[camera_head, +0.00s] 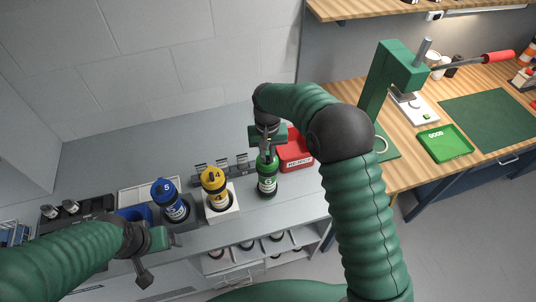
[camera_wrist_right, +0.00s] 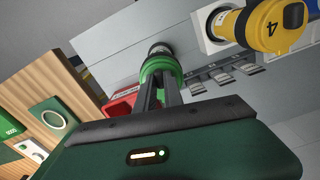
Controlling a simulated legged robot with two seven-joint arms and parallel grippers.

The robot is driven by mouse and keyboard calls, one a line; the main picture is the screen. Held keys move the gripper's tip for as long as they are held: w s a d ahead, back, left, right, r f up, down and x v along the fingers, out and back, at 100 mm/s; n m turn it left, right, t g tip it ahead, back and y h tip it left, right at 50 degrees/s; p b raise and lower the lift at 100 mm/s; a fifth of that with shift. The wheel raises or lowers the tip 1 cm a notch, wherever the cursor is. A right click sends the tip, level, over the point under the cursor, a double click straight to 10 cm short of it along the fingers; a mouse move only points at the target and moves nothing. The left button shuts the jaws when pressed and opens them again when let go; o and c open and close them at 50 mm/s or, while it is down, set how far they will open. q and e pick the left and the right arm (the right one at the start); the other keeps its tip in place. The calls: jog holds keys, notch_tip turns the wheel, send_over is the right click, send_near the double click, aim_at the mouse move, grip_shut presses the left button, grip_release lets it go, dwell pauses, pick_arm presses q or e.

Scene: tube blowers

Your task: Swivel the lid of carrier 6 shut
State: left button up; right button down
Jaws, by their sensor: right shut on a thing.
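Carrier 6 (camera_head: 267,184) is a dark tube with green bands and a white number. In the right wrist view the fingers (camera_wrist_right: 157,92) meet the green lid (camera_wrist_right: 162,68); the dark tube end shows beyond. The fingers cover part of the lid, so I cannot tell how far it is swivelled. My left gripper (camera_head: 145,268) is at the lower left, away from the carriers; its jaw gap is unclear.
Yellow carrier 4 (camera_head: 214,180) stands in a white holder (camera_head: 222,213) left of carrier 6. Blue carrier 5 (camera_head: 165,190) is further left. A red reject bin (camera_head: 295,160) is close behind on the right. A row of small slots (camera_head: 222,172) runs behind.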

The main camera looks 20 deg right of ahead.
jog(key=c, duration=1.4)
grip_release()
jog(key=shift+c, duration=0.2)
notch_tip(320, 180, up, 6)
jog(key=shift+w+f+b, duration=0.1)
jog(key=shift+b, duration=0.8)
notch_tip(320, 180, up, 11)
jog(key=shift+b, duration=0.45)
jog(key=t+b, duration=0.1)
jog(key=b, duration=0.3)
send_near(268, 157)
jog(key=s+d+f, duration=0.3)
jog(key=s+f, duration=0.1)
jog(key=s, duration=0.3)
jog(key=s+d+f+n+t+b, duration=0.1)
jog(key=s+d+f+b, duration=0.1)
jog(key=s+f, duration=0.9)
jog(key=s+b, duration=0.1)
jog(key=s, duration=0.2)
jog(key=shift+s+d+n+t, duration=0.15)
jog(key=shift+s+n+t, duration=0.15)
jog(key=shift+s, duration=0.05)
